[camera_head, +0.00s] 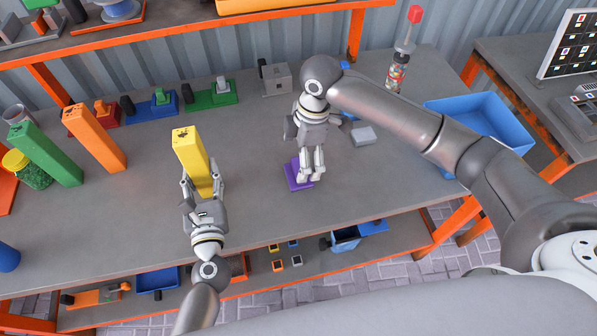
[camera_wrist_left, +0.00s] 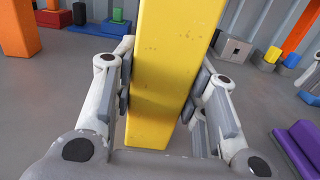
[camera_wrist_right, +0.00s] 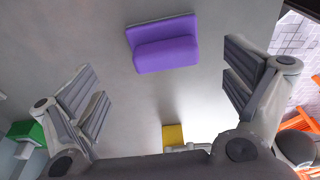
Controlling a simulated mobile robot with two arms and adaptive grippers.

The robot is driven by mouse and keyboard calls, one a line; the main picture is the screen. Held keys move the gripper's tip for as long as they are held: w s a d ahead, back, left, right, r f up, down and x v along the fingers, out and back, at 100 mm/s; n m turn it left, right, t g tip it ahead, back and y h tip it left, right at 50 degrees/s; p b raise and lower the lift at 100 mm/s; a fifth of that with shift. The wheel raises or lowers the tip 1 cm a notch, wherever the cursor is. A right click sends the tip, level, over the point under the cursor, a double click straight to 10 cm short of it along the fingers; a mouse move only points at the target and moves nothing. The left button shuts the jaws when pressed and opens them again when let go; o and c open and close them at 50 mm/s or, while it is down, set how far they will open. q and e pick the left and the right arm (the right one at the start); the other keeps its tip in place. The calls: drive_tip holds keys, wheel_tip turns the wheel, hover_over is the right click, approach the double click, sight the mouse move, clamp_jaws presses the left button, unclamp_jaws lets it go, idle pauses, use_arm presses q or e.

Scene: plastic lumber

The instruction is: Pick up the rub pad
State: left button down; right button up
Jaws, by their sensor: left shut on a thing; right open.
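A purple pad with a raised ridge (camera_head: 293,174), which looks like the rub pad, lies on the grey table below my right gripper (camera_head: 311,178). In the right wrist view the purple pad (camera_wrist_right: 165,45) lies ahead, between and beyond the fingers. That gripper (camera_wrist_right: 165,88) is wide open and empty, and is apart from the pad. My left gripper (camera_head: 200,182) is shut on a tall yellow block (camera_head: 189,149), held upright. The left wrist view shows the yellow block (camera_wrist_left: 170,60) between both fingers, and the purple pad (camera_wrist_left: 301,146) at the right edge.
Orange (camera_head: 94,137) and green (camera_head: 45,154) blocks stand at the left. Small coloured devices and a grey box (camera_head: 275,77) line the back. A light grey block (camera_head: 363,135) lies right of my right gripper. A blue bin (camera_head: 485,122) is at the right. The table's front middle is clear.

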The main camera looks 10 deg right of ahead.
sight(298, 167)
drive_tip(key=f, duration=0.3)
drive_tip(key=a+f, duration=0.1)
drive_tip(key=f, duration=0.1)
drive_tip(key=shift+s, duration=0.35)
drive_tip(key=shift+r, duration=0.1)
drive_tip(key=c, duration=1.2)
drive_tip(key=shift+o, duration=0.2)
wheel_tip(298, 167, up, 10)
